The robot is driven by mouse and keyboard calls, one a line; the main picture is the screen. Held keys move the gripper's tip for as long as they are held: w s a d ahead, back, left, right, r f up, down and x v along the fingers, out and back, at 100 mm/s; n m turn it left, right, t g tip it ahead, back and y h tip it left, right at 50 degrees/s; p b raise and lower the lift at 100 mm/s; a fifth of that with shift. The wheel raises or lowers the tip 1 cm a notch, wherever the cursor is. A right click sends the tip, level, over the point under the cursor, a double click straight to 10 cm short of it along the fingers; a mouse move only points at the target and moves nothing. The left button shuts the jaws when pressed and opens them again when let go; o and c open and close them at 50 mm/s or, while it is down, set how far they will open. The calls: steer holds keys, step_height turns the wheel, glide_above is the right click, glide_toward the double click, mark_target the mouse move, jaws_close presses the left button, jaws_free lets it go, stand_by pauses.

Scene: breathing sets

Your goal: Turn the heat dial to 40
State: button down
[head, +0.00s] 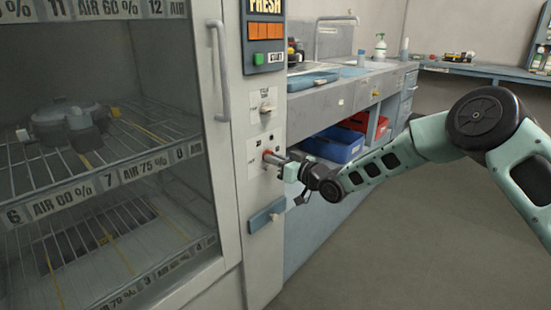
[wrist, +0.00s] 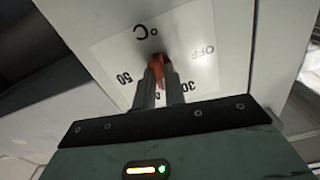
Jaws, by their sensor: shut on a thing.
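The heat dial (wrist: 158,66) is a small red-orange knob on a white plate (wrist: 120,60) marked °C, OFF, 30 and 50. The plate appears upside down in the wrist view, and the mark between 30 and 50 is mostly hidden by my fingers. My gripper (wrist: 163,85) is shut on the dial, with a finger on each side. In the head view the dial (head: 268,154) is on the cabinet's front column, and my gripper (head: 281,160) reaches it from the right. I cannot tell exactly which mark the dial points to.
Another knob (head: 266,106) sits on the panel above, and a blue handle (head: 266,215) is below. The glass door's long handle (head: 221,70) stands out to the left. A counter (head: 340,92) with blue and red bins is behind. The floor at right is clear.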

steer(key=shift+f+m, duration=0.15)
steer(key=shift+m, duration=1.95)
steer(key=c, duration=1.5)
jaws_free()
steer(key=shift+o, duration=0.2)
steer(key=shift+d, duration=0.1)
steer(key=p+v, duration=0.2)
steer(key=v, duration=1.5)
steer(key=shift+s+d, duration=0.15)
